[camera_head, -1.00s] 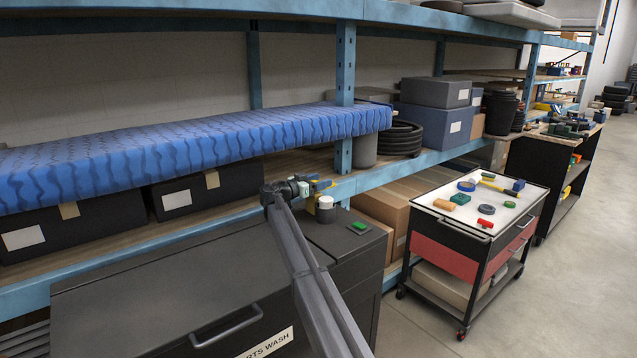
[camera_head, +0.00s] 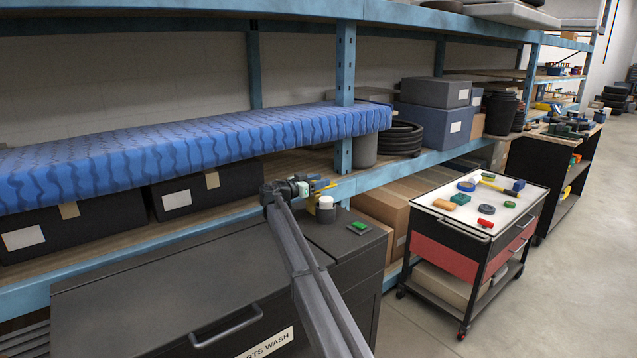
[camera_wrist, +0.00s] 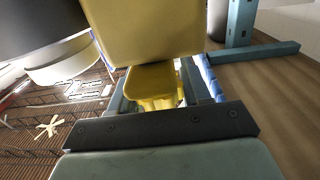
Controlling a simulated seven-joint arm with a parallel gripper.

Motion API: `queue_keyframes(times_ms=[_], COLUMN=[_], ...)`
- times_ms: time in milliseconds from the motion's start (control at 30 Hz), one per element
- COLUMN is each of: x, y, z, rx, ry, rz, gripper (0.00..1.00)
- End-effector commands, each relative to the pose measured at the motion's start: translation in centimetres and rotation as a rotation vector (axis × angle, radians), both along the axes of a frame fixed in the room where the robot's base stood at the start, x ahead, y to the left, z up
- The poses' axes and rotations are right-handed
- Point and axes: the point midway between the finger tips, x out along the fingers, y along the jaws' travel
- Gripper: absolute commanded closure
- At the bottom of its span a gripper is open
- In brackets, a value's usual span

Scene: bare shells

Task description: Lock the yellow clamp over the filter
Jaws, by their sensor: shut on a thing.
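The yellow clamp (camera_head: 321,186) is at the back of the black parts-wash cabinet, at the end of my arm. In the wrist view a large yellow block (camera_wrist: 155,30) and a smaller yellow part (camera_wrist: 152,82) of it fill the top middle. My gripper (camera_head: 311,188) is shut on the clamp; its fingers are partly hidden in the wrist view. A pale cylinder with a dark lower part, likely the filter (camera_head: 326,202), stands just below and right of the gripper. A dark and cream rounded body (camera_wrist: 62,68) shows at the wrist view's upper left. Whether the clamp is seated over the filter cannot be told.
The black cabinet (camera_head: 150,290) has a small green-topped item (camera_head: 359,227) on its right part. A blue shelf rack (camera_head: 345,90) with a blue mattress-like slab (camera_head: 190,150) stands close behind. A tool cart (camera_head: 475,205) with small parts is at right, beside open floor.

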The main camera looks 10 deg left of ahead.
Motion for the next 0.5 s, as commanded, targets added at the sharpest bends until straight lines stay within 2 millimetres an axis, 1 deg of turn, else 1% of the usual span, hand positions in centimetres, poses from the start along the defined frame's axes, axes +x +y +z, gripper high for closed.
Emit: queue_keyframes(times_ms=[233, 500], x=[0.18, -0.07], y=[0.09, -0.09], z=[0.01, 0.05], rx=[0.0, -0.001], ry=[0.0, -0.001], rz=[-0.113, -0.323], gripper=[1.0, 1.0])
